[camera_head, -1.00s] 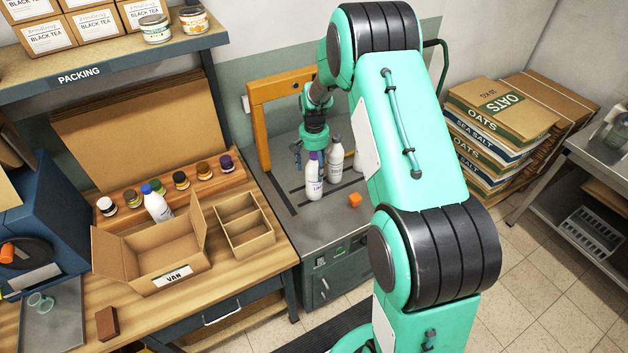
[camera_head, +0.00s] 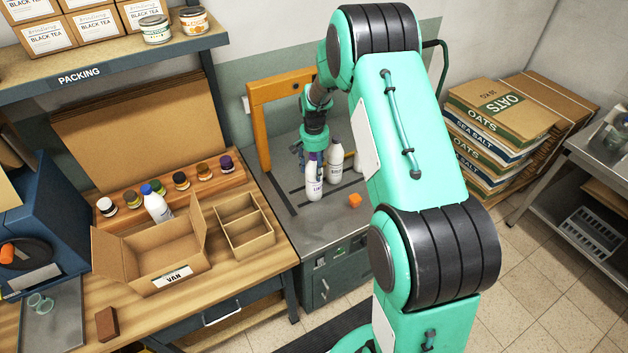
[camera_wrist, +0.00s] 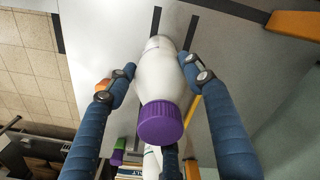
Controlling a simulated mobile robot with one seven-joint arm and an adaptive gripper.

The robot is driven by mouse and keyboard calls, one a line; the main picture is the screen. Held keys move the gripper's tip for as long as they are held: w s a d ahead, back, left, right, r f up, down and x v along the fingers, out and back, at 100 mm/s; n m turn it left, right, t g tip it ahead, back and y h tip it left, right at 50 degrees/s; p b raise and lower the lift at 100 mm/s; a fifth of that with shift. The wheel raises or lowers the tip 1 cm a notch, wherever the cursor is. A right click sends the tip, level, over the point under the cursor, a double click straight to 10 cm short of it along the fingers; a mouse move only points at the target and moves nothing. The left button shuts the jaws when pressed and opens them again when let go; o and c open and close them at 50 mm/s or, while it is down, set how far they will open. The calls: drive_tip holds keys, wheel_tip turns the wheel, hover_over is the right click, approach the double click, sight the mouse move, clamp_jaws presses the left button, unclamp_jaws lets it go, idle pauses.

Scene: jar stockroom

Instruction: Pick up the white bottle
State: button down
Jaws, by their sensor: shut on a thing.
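A white bottle with a purple cap (camera_head: 314,188) stands upright on the grey metal counter. In the wrist view the bottle (camera_wrist: 158,80) lies between my two blue fingers, its purple cap facing the camera. My gripper (camera_wrist: 158,66) is shut on the bottle's body, one fingertip on each side. In the head view my gripper (camera_head: 311,163) covers the bottle's upper part. Another white bottle (camera_head: 335,165) with a greyish cap stands just right of it. A further white bottle (camera_head: 358,162) is mostly hidden behind my arm.
An orange frame (camera_head: 257,125) stands at the counter's back left. The bench at left holds an open box (camera_head: 128,268), a divided tray (camera_head: 250,243), several jars and a blue-capped white bottle (camera_head: 157,206).

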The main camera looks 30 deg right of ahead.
sight(314, 160)
drive_tip(key=shift+r, duration=0.1)
drive_tip(key=shift+w+r, duration=0.1)
drive_tip(key=shift+r, duration=0.6)
wheel_tip(314, 160, up, 2)
drive_tip(key=shift+r, duration=0.1)
drive_tip(key=s+a+r+p, duration=0.1)
drive_tip(key=s+a, duration=0.3)
drive_tip(key=s, duration=1.1)
drive_tip(key=shift+s+a+r, duration=0.15)
drive_tip(key=shift+s+a, duration=0.05)
drive_tip(key=shift+s, duration=0.05)
drive_tip(key=shift+w, duration=0.1)
